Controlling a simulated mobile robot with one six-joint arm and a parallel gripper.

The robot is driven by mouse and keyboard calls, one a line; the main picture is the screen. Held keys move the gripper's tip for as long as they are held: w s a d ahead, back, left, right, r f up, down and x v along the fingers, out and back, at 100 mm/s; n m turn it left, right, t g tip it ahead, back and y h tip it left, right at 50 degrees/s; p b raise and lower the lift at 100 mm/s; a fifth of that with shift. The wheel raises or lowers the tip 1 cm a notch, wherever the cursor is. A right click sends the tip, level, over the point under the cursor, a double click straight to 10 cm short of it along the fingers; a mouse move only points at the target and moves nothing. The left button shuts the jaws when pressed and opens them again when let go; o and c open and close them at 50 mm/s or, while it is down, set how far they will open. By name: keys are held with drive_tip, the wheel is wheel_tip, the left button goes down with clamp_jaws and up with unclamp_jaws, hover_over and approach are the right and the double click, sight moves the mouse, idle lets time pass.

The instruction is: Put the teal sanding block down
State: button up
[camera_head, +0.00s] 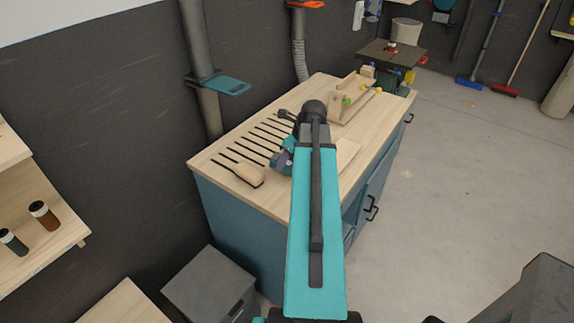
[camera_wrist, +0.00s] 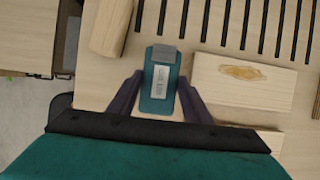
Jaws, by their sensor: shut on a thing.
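The teal sanding block (camera_wrist: 158,92) shows in the middle of the wrist view, with a grey patch at its far end and a pale label. My gripper (camera_wrist: 160,84) is shut on it, with one dark finger along each side. Both are over the wooden top of the workbench (camera_head: 226,145). I cannot tell whether the block touches the top. In the head view my gripper (camera_head: 283,160) is partly hidden by my arm, and I cannot make out the block there.
A rounded wooden piece (camera_wrist: 110,27) lies left of the block, and a wooden block with a knot (camera_wrist: 243,83) lies to its right. Dark slots (camera_wrist: 225,22) run across the bench beyond. A wooden jig (camera_head: 350,98) stands at the bench's far end.

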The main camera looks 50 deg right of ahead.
drive_tip(key=shift+f+p, duration=0.5)
drive_tip(key=shift+f, duration=0.85)
drive_tip(key=shift+f, duration=0.1)
drive_tip(key=o, duration=1)
drive_tip(key=shift+r, duration=0.2)
drive_tip(key=shift+b+v, duration=1.25)
drive_tip(key=shift+v, duration=4.7)
drive_tip(key=shift+o, duration=0.5)
